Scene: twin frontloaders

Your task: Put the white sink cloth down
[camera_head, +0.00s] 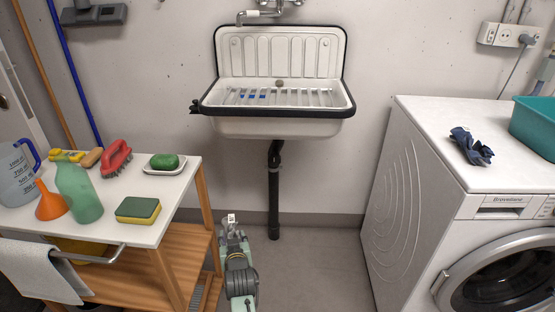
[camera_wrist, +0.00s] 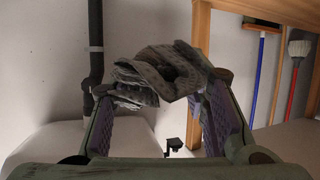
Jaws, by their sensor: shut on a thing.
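A crumpled, greyish cloth (camera_wrist: 158,74), which looks shaded rather than bright white, is between the fingertips of my gripper (camera_wrist: 160,105) in the wrist view. My gripper is shut on it, with the fingers still some way apart around the bunched fabric. In the head view my gripper (camera_head: 233,236) is low in front of the sink, between the cart and the drain pipe.
The white sink (camera_head: 280,127) hangs on the wall above a black drain pipe (camera_head: 273,195). The washing machine (camera_head: 415,190) at right bears a dark blue cloth-like item (camera_head: 470,147) and a teal basin (camera_head: 535,125).

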